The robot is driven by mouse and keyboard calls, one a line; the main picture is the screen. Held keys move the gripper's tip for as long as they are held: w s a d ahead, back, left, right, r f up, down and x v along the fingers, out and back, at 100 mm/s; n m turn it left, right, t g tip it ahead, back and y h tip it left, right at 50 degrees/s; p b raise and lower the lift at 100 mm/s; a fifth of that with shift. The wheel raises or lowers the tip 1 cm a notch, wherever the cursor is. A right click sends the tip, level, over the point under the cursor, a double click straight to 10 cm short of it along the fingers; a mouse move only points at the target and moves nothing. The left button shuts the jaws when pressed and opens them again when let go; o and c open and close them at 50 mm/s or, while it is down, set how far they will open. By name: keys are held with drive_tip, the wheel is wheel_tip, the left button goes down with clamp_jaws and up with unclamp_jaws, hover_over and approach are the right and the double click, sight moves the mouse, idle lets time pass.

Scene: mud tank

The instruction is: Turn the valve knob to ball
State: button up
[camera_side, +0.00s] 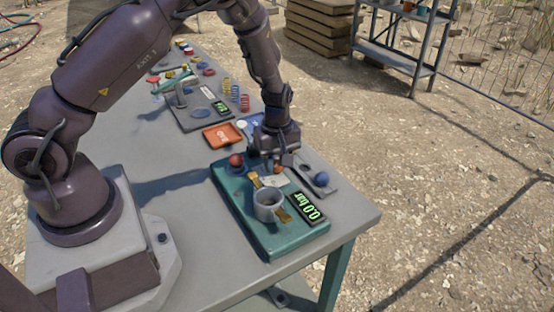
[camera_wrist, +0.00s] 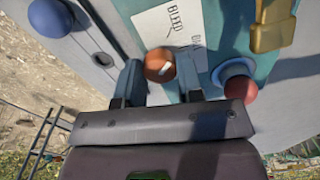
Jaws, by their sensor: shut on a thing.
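The orange-brown valve knob (camera_wrist: 158,62) with a short white mark sits between the two fingers of my gripper (camera_wrist: 160,78) in the wrist view. My gripper is shut on it. The white mark lies toward the label side of the knob. The white label (camera_wrist: 180,22) beside it reads BLEED; a second word on it is only partly legible. In the side view my gripper (camera_side: 277,160) points down over the far edge of the teal panel (camera_side: 262,240). The knob (camera_side: 277,169) shows small below the fingers there, largely hidden.
A red ball (camera_side: 236,160), a grey cup-like part (camera_side: 268,204) with brass handles and a display (camera_side: 309,206) reading 0.0 bar are on the panel. A blue ball (camera_side: 321,179) sits on a grey plate alongside. Orange (camera_side: 222,135) and blue trays lie behind.

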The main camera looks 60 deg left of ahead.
sight(277, 163)
drive_tip(key=m, duration=0.4)
drive_tip(key=shift+m, duration=1.8)
drive_tip(key=o, duration=0.9)
wheel_tip(277, 163, up, 13)
drive_tip(key=shift+r, duration=0.1)
drive_tip(key=shift+m, duration=0.3)
